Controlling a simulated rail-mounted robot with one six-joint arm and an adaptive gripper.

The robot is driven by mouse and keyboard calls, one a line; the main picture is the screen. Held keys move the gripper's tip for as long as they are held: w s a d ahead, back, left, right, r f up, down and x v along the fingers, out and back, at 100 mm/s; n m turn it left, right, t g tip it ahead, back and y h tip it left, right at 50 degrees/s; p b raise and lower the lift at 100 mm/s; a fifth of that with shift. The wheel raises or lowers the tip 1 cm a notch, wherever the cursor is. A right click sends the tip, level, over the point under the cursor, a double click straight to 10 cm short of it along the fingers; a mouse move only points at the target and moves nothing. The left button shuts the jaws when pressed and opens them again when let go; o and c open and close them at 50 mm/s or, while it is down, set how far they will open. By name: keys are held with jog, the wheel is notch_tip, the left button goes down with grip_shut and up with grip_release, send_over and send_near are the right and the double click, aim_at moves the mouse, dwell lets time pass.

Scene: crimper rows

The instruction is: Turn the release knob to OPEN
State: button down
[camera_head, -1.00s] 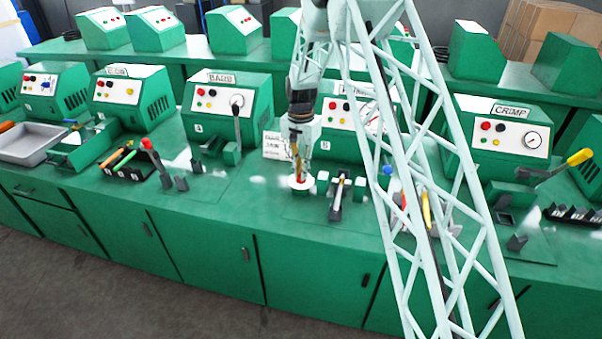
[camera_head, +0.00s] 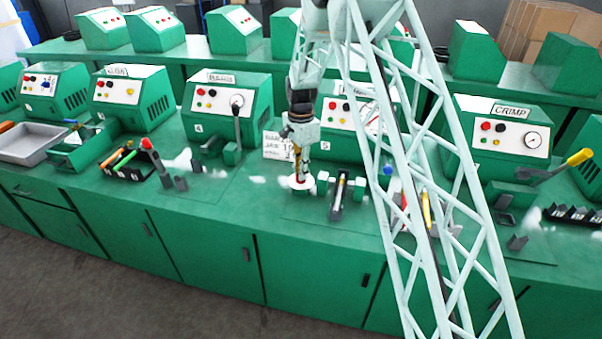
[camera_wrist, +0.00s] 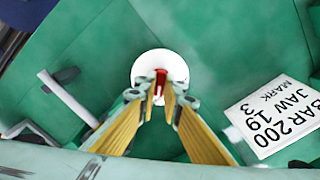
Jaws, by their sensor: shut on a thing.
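The release knob is a red bar on a round white disc (camera_head: 300,183) set on the green bench. In the wrist view the red knob (camera_wrist: 160,77) stands at the middle of the white disc (camera_wrist: 148,60). My gripper (camera_head: 299,175) points down over the disc. In the wrist view its yellow-sided fingers (camera_wrist: 161,97) close in on both sides of the red bar and are shut on it. The fingers hide part of the knob and disc. I cannot read any OPEN mark on the disc.
A white card (camera_wrist: 277,116) reading "BAR 200 JAW 19 MARK 3" lies beside the disc. A small clamp fixture with a rod (camera_head: 338,193) is just right of the gripper. Green machines (camera_head: 228,105) line the bench behind. Bench to the left of the disc is fairly clear.

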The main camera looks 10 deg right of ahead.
dwell(0.3)
jog(key=c, duration=2.7)
grip_release()
jog(key=shift+c, duration=0.2)
jog(key=shift+r, duration=0.15)
notch_tip(320, 180, up, 12)
